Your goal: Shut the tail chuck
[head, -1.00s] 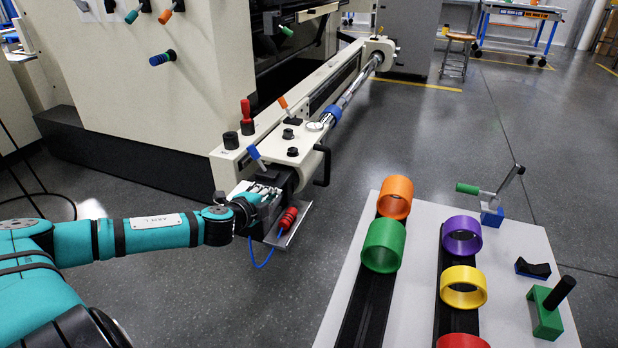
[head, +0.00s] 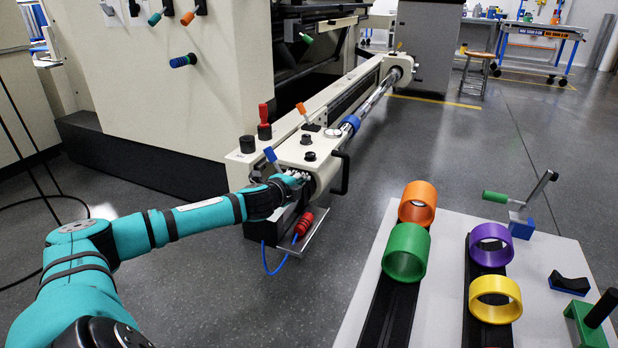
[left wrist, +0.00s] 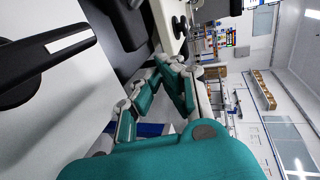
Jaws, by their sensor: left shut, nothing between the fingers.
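The tail carriage (head: 312,152), a cream block with black knobs, sits at the near end of the machine's rail, on a shiny bar (head: 375,100). A blue-tipped lever (head: 271,156) and an orange-tipped lever (head: 302,109) stand on it. I cannot tell which part works the chuck. My left gripper (head: 299,178) is shut and empty at the carriage's near end, below and right of the blue lever. Its closed fingers also show in the left wrist view (left wrist: 178,72). Whether they touch the carriage is unclear. My right gripper is out of view.
A black loop handle (head: 344,173) juts from the carriage's right side. A red air fitting (head: 303,223) with a blue hose hangs below my gripper. A white table (head: 440,270) with coloured rings stands at right; clear floor lies between.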

